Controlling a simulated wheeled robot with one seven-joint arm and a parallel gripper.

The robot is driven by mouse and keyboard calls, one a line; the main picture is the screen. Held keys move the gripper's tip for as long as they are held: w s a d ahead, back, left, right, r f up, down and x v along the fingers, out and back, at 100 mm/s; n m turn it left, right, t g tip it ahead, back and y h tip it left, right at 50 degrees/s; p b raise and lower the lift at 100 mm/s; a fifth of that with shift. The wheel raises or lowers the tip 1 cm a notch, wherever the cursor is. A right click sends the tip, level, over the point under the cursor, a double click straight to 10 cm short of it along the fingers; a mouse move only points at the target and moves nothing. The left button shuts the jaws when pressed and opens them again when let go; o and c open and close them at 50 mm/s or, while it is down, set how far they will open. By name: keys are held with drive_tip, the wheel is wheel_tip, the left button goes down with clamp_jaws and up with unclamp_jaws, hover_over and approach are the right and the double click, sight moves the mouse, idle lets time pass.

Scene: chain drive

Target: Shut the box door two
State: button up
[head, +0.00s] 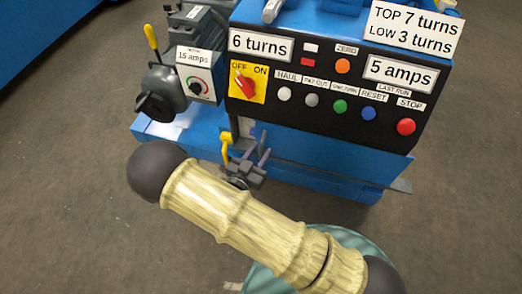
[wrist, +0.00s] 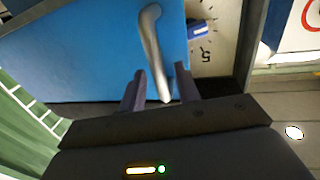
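In the wrist view a flat blue panel (wrist: 85,58), which looks like a box door, fills the left and middle. It carries a silver lever handle (wrist: 151,45). To its right shows a pale dial face (wrist: 222,52) with a blue knob (wrist: 200,28) and a 5. My gripper (wrist: 160,88) has its two dark fingers apart, on either side of the handle's lower end. A gap shows on the left; contact on the right is unclear. In the head view my gripper (head: 253,153) is below the control panel. The door and its number cannot be made out there.
The black control panel (head: 325,85) with switches and buttons stands above my gripper. A grey motor (head: 190,70) with a yellow lever (head: 151,37) is at left. A yellow hook-like part (head: 226,145) is close beside my gripper. Open floor (head: 60,190) lies at left.

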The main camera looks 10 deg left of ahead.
drive_tip(key=shift+w+d, duration=0.15)
drive_tip(key=shift+w, duration=0.55)
clamp_jaws()
